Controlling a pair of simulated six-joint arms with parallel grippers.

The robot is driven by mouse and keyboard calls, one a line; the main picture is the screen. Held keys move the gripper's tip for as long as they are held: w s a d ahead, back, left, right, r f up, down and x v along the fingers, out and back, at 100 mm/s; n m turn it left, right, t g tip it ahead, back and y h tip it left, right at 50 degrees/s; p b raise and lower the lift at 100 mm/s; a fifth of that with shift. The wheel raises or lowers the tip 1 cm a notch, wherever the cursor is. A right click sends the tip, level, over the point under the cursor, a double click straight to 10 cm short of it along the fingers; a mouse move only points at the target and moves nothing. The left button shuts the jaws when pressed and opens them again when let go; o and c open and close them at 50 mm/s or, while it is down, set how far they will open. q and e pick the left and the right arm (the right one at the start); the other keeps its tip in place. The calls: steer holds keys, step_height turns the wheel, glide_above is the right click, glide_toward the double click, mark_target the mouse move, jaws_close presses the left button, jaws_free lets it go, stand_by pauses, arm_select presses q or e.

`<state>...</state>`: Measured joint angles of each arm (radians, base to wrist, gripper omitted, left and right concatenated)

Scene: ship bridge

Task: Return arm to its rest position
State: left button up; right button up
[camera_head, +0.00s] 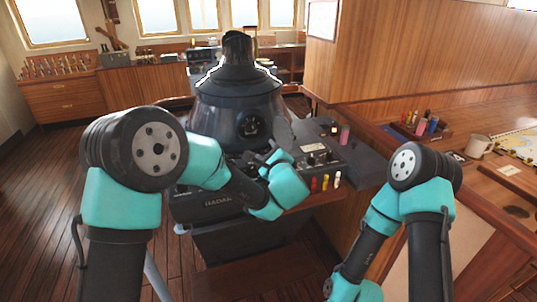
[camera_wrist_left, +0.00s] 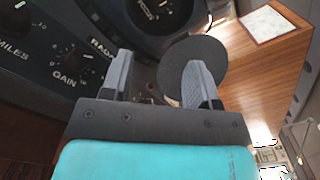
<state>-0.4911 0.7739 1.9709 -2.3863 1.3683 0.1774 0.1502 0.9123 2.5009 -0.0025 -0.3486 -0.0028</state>
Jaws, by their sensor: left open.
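My left arm reaches in from the left to the radar console (camera_head: 217,203). Its gripper (camera_head: 268,153) is at the console's front, just below the dark round dome. In the left wrist view the two grey fingers (camera_wrist_left: 160,78) stand apart, so the gripper is open. A dark round disc (camera_wrist_left: 196,52) shows just beyond the right finger, which covers part of it; I cannot tell whether they touch. My right arm (camera_head: 425,168) is bent at the right and runs down to the lower edge; its gripper is out of the picture.
The console has knobs (camera_wrist_left: 72,62) close to the left finger and several coloured pegs (camera_head: 325,183) at its front right. A wooden counter at the right holds a mug (camera_head: 478,146), a chart (camera_head: 520,143) and a tray of bottles (camera_head: 420,127). Wooden floor is clear at the left.

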arm_select(q)
steer(key=shift+s+d, duration=0.1)
steer(key=shift+s, duration=0.3)
steer(key=s+a+f+n+g+h, duration=0.1)
steer(key=s+a+f+n+g, duration=0.4)
steer(key=f, duration=0.4)
steer(key=s+a+f+n+g+h, duration=0.25)
steer(key=s+f+n+g, duration=0.35)
steer(key=f, duration=0.3)
steer(key=s+a+f+n+g+h, duration=0.1)
steer(key=s+a+f+n+g, duration=0.4)
steer(key=f+g, duration=0.4)
steer(key=s+a+f+n+t+h, duration=0.3)
steer(key=s+a+f+n, duration=0.6)
steer(key=s+a+f, duration=0.5)
steer(key=shift+s+a+f+n+h, duration=0.4)
steer(key=shift+s+f, duration=0.25)
steer(key=shift+s, duration=0.25)
